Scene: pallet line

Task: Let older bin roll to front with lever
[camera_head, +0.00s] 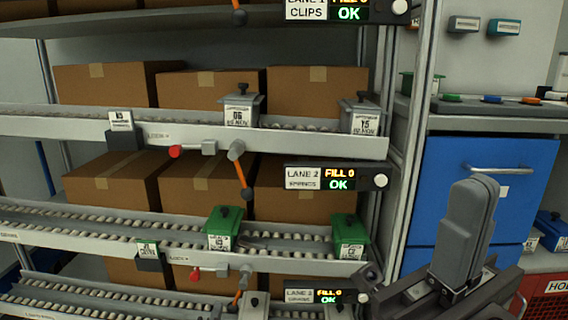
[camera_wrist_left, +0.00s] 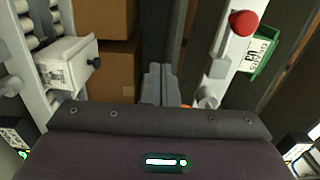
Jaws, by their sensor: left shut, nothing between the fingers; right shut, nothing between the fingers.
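My left gripper (camera_wrist_left: 158,72) is shut and empty in the left wrist view, under a rail; I cannot make it out in the head view. An orange part shows just behind its fingers. A red knob (camera_wrist_left: 243,23) and a green bin (camera_wrist_left: 262,52) are to its right, a pale bin (camera_wrist_left: 66,64) to its left. In the head view two green bins, one mid-lane (camera_head: 223,232) and one further right (camera_head: 350,232), sit on the middle roller lane. An orange lever (camera_head: 242,175) hangs from the upper rail. My right gripper (camera_head: 482,187) is shut, empty, pointing up.
Grey bins (camera_head: 240,108) stand on the upper lane, with brown cartons (camera_head: 105,84) behind. A lane 2 display (camera_head: 335,179) reads FILL 0, OK. A red knob (camera_head: 175,151) sits on the upper rail. A blue cabinet (camera_head: 515,150) stands at the right, behind my right gripper.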

